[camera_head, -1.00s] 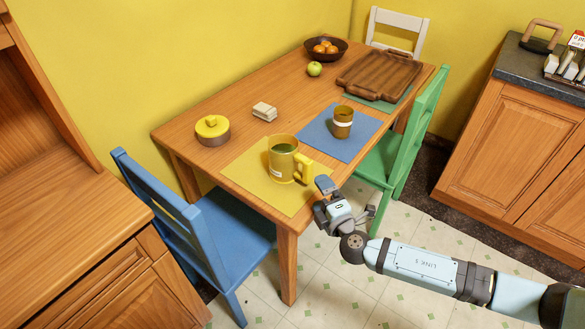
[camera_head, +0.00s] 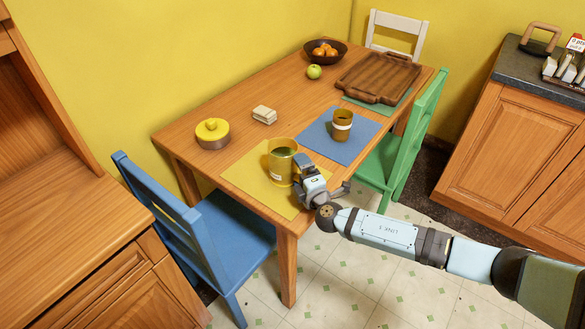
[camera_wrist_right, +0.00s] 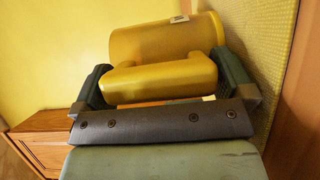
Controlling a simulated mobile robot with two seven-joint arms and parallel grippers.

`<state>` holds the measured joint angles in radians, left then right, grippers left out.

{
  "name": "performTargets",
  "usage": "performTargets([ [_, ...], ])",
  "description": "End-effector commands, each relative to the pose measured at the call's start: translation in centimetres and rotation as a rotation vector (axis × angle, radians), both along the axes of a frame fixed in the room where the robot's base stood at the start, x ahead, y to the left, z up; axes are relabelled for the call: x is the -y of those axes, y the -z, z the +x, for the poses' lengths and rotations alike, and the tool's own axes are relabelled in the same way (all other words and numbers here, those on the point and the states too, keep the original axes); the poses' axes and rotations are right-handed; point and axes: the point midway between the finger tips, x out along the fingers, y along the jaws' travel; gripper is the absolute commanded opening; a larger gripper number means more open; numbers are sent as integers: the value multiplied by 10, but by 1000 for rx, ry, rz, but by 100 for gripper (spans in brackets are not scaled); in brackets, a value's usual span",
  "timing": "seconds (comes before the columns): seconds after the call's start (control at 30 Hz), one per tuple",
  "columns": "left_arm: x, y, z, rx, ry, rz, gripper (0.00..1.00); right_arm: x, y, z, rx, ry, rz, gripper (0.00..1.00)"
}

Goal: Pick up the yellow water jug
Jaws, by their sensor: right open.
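The yellow water jug (camera_head: 281,163) stands upright on the yellow placemat (camera_head: 247,174) near the table's front corner. My right gripper (camera_head: 302,172) is at its right side, in front of the jug's handle, which it mostly hides in the head view. In the right wrist view the jug (camera_wrist_right: 165,46) lies ahead and its handle (camera_wrist_right: 160,78) sits between the two spread fingers of my right gripper (camera_wrist_right: 160,85). The fingers are open, one on each side of the handle. My left gripper is not in view.
A brown cup (camera_head: 342,124) stands on the blue placemat (camera_head: 330,148) close behind the gripper. A lidded pot (camera_head: 212,139), a cream block (camera_head: 265,115), an apple (camera_head: 314,72), a fruit bowl (camera_head: 326,57) and a wooden tray (camera_head: 376,76) are farther off. A green chair (camera_head: 411,140) is at the right.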

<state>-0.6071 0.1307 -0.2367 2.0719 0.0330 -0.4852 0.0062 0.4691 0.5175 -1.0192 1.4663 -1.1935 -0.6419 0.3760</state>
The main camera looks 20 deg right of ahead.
Motion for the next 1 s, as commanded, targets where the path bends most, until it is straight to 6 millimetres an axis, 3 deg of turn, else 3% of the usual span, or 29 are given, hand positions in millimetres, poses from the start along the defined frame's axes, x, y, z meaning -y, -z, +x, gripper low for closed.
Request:
performTargets([
  [0.07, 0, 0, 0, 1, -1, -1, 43, 0, 0, 0, 0, 0, 0, 95],
  [0.3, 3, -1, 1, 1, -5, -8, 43, 0, 0, 0, 0, 0, 0, 42],
  [0.73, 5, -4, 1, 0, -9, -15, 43, 1, -13, 0, 2, 2, 2, 42],
  [0.87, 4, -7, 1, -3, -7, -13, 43, 1, -31, 0, 4, 1, 2, 42],
  [1.0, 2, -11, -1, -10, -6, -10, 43, 1, -64, 0, 4, 0, 4, 42],
])
